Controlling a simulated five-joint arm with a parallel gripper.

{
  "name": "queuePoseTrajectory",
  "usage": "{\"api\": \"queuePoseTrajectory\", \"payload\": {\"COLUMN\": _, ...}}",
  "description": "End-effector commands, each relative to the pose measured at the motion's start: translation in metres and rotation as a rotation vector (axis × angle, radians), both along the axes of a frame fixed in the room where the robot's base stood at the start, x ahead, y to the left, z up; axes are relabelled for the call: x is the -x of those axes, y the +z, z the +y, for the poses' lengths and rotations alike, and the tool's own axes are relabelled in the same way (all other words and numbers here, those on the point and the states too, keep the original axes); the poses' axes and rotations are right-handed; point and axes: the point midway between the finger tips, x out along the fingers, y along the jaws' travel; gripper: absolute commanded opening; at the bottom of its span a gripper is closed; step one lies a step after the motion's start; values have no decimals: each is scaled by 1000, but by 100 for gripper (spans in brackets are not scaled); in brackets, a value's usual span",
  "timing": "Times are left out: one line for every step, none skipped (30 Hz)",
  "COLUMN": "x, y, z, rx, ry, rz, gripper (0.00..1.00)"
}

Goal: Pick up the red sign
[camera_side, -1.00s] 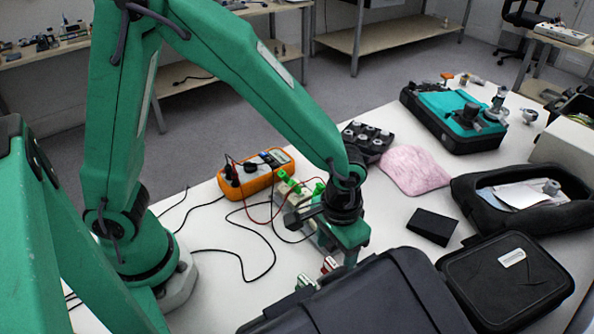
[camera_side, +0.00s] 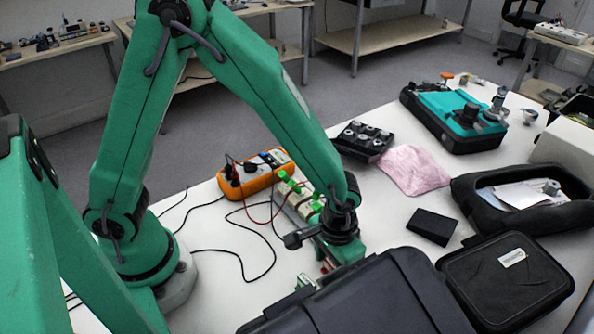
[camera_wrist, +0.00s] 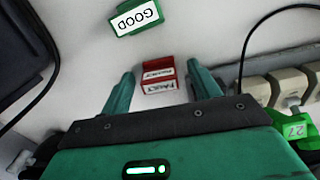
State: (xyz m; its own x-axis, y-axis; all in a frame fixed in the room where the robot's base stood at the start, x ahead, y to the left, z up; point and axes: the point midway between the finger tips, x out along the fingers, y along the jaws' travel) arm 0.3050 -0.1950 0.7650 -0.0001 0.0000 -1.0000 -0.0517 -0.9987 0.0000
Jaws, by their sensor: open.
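The red sign (camera_wrist: 160,84) with white labels reading like "FAULT" stands on the white table in the wrist view. My gripper (camera_wrist: 160,74) is open, with one green finger on each side of the sign and a gap visible on both sides. In the side view my gripper (camera_side: 342,256) is low over the table, behind the large dark case. A small part of the red sign (camera_side: 326,267) shows beside it; the case and gripper hide the rest.
A green "GOOD" sign (camera_wrist: 137,17) stands just beyond the red one. Beige terminal blocks (camera_wrist: 292,86) with a green tag (camera_wrist: 297,130) are close on the right. The large dark case (camera_side: 375,295) is close in front of my gripper. Black cables lie nearby.

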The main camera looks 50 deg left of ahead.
Motion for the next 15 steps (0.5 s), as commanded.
{"api": "queuePoseTrajectory", "payload": {"x": 0, "y": 0, "z": 0, "rx": 0, "ry": 0, "rz": 0, "gripper": 62}}
{"api": "queuePoseTrajectory", "payload": {"x": 0, "y": 0, "z": 0, "rx": 0, "ry": 0, "rz": 0, "gripper": 62}}
{"api": "queuePoseTrajectory", "payload": {"x": 0, "y": 0, "z": 0, "rx": 0, "ry": 0, "rz": 0, "gripper": 62}}
{"api": "queuePoseTrajectory", "payload": {"x": 0, "y": 0, "z": 0, "rx": 0, "ry": 0, "rz": 0, "gripper": 62}}
{"api": "queuePoseTrajectory", "payload": {"x": 0, "y": 0, "z": 0, "rx": 0, "ry": 0, "rz": 0, "gripper": 58}}
{"api": "queuePoseTrajectory", "payload": {"x": 0, "y": 0, "z": 0, "rx": 0, "ry": 0, "rz": 0, "gripper": 50}}
{"api": "queuePoseTrajectory", "payload": {"x": 0, "y": 0, "z": 0, "rx": 0, "ry": 0, "rz": 0, "gripper": 44}}
{"api": "queuePoseTrajectory", "payload": {"x": 0, "y": 0, "z": 0, "rx": 0, "ry": 0, "rz": 0, "gripper": 38}}
{"api": "queuePoseTrajectory", "payload": {"x": 0, "y": 0, "z": 0, "rx": 0, "ry": 0, "rz": 0, "gripper": 30}}
{"api": "queuePoseTrajectory", "payload": {"x": 0, "y": 0, "z": 0, "rx": 0, "ry": 0, "rz": 0, "gripper": 24}}
{"api": "queuePoseTrajectory", "payload": {"x": 0, "y": 0, "z": 0, "rx": 0, "ry": 0, "rz": 0, "gripper": 19}}
{"api": "queuePoseTrajectory", "payload": {"x": 0, "y": 0, "z": 0, "rx": 0, "ry": 0, "rz": 0, "gripper": 14}}
{"api": "queuePoseTrajectory", "payload": {"x": 0, "y": 0, "z": 0, "rx": 0, "ry": 0, "rz": 0, "gripper": 14}}
{"api": "queuePoseTrajectory", "payload": {"x": 0, "y": 0, "z": 0, "rx": 0, "ry": 0, "rz": 0, "gripper": 14}}
{"api": "queuePoseTrajectory", "payload": {"x": 0, "y": 0, "z": 0, "rx": 0, "ry": 0, "rz": 0, "gripper": 14}}
